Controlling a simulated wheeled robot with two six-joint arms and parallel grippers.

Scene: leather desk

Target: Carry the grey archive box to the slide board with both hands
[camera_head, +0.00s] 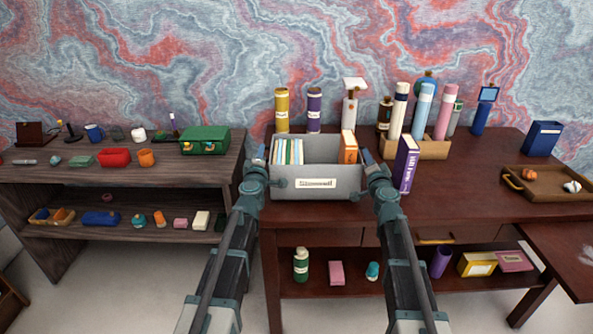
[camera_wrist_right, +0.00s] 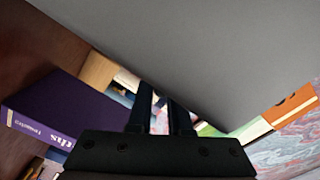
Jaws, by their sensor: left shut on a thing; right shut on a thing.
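The grey archive box (camera_head: 290,190) is at the left end of the dark red-brown desk, upright, its pale label facing me. Several pale and green files (camera_head: 287,152) stand in its left part and an orange book (camera_head: 348,148) in its right part. My left gripper (camera_head: 261,158) is shut on the box's left side. My right gripper (camera_head: 367,158) is shut on its right side. The box wall (camera_wrist_right: 200,45) fills the top of the right wrist view. I cannot tell whether the box touches the desk. I cannot make out for certain which thing is the slide board.
A purple book (camera_head: 406,165) stands close right of my right gripper. Behind it is a wooden holder (camera_head: 432,149) with tall cylinders. A wooden tray (camera_head: 545,193) and a blue bin (camera_head: 542,138) are further right. The desk's front middle is clear. A lower brown surface (camera_head: 560,250) juts out at right.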

